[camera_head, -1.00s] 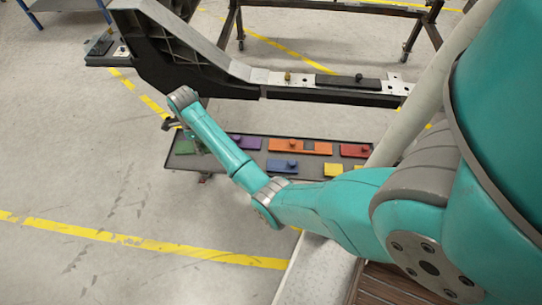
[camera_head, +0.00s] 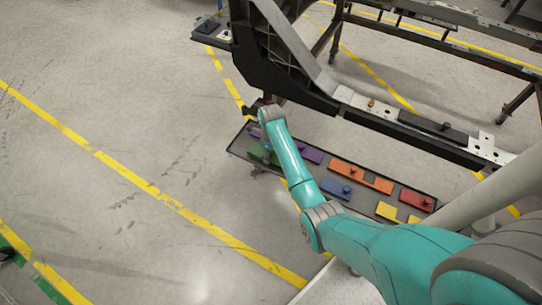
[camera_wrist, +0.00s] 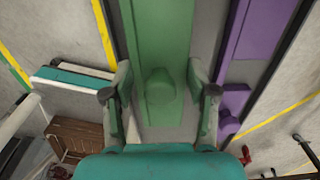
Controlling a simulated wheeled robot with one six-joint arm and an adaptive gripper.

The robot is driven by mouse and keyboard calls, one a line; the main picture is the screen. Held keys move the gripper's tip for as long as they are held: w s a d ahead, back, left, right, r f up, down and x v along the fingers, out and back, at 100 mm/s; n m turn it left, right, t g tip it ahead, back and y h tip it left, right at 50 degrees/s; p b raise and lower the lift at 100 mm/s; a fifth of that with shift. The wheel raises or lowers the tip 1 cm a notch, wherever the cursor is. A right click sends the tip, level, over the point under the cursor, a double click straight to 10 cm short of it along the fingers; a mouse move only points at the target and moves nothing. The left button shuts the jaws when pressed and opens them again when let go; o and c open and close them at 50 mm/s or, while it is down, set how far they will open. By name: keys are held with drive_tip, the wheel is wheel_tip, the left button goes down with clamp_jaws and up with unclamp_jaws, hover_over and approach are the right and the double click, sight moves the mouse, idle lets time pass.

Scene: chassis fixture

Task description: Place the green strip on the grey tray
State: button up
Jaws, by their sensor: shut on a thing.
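The green strip (camera_head: 262,153) is at the left end of the dark grey tray (camera_head: 318,171) in the head view, partly hidden by my arm. In the wrist view the green strip (camera_wrist: 160,35) runs away from me, its round knob facing the camera. My gripper (camera_wrist: 160,72) has one finger on each side of the strip and is shut on it. The tray's grey surface (camera_wrist: 211,35) shows beside the strip. I cannot tell whether the strip touches the tray or is held just above it.
A purple strip (camera_head: 311,154) lies right of the green one. Blue (camera_head: 336,187), orange (camera_head: 360,176), red (camera_head: 416,199) and yellow (camera_head: 387,211) pieces lie further right. A dark chassis beam (camera_head: 400,131) stands behind the tray. Open floor lies to the left.

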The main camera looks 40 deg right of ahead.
drive_tip(key=shift+f, duration=0.85)
drive_tip(key=shift+f, duration=0.1)
drive_tip(key=o, duration=1.3)
drive_tip(key=shift+c, duration=0.2)
